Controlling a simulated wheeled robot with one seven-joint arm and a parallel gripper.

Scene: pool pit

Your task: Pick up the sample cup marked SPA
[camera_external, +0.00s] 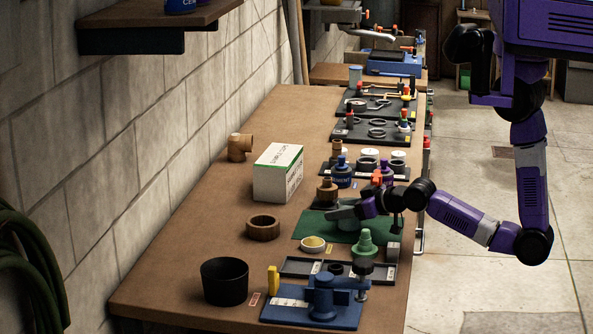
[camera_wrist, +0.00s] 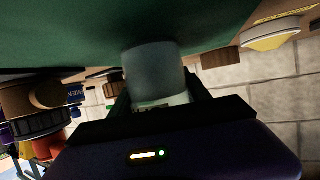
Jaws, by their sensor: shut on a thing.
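My gripper (camera_external: 345,211) is low over the green mat (camera_external: 310,226) near the table's right edge. In the wrist view my gripper (camera_wrist: 160,100) is shut on a grey, cloudy sample cup (camera_wrist: 153,72). The cup has a pale label low in the picture, partly hidden, and I cannot read its marking. The green mat (camera_wrist: 90,30) fills the top of the wrist view, right by the cup's end. I cannot tell whether cup and mat touch. In the external view the cup is mostly hidden by my gripper.
A brown-capped bottle (camera_external: 327,191) and a blue bottle (camera_external: 342,174) stand close behind my gripper. A green stepped piece (camera_external: 365,244) and a small bowl (camera_external: 313,244) are in front. A white box (camera_external: 278,173) stands left. The table's left front is fairly open beside a black pot (camera_external: 224,282).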

